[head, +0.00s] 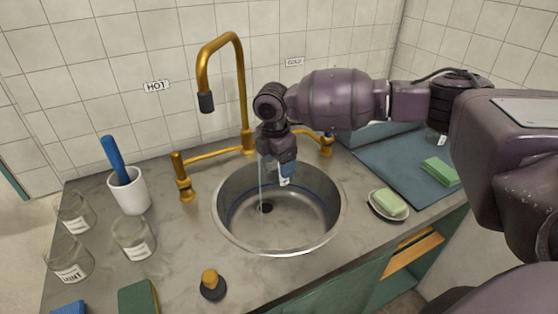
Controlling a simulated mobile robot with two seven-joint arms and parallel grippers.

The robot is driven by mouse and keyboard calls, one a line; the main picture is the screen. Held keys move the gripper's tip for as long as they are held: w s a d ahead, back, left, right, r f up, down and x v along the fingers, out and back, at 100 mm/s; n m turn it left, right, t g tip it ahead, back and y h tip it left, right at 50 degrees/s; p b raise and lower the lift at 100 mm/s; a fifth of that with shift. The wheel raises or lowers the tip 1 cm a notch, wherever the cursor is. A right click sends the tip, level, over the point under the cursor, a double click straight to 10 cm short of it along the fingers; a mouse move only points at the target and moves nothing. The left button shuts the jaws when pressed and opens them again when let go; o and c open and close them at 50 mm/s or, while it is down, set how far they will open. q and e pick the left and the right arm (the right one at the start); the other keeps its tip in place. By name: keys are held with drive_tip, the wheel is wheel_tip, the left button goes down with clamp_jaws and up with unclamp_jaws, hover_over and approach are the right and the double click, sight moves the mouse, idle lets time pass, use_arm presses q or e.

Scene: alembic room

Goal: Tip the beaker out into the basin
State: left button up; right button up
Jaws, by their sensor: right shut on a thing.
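The round steel basin (322,222) is set in the grey counter, with a dark drain at its bottom. My right gripper (277,158) reaches in from the right and hangs over the back part of the basin. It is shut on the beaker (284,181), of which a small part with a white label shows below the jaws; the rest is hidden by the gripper. A thin pale vertical streak, like a stream of liquid, runs down beside it into the basin. My left gripper is not in view.
A brass tap (242,90) rises behind the basin, with handles at both sides. Several glass beakers (134,238) and a white cup (129,193) with a blue-handled tool stand left. A soap dish (389,207) and a blue mat (405,182) lie right. A yellow-topped plug (212,285) stands in front.

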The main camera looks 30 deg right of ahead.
drive_tip(key=shift+r+h+p, duration=0.2)
drive_tip(key=shift+h+p, duration=0.3)
drive_tip(key=shift+h, duration=0.2)
drive_tip(key=shift+r+h+p, duration=0.2)
drive_tip(key=shift+h+p, duration=0.3)
drive_tip(key=shift+h, duration=0.2)
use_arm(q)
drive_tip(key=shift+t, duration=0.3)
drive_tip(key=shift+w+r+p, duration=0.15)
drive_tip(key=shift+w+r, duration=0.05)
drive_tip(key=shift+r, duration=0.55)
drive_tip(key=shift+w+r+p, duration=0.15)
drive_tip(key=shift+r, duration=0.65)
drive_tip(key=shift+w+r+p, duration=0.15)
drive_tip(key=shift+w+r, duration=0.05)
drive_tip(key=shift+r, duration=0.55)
use_arm(e)
drive_tip(key=shift+h, duration=0.7)
drive_tip(key=shift+f, duration=0.1)
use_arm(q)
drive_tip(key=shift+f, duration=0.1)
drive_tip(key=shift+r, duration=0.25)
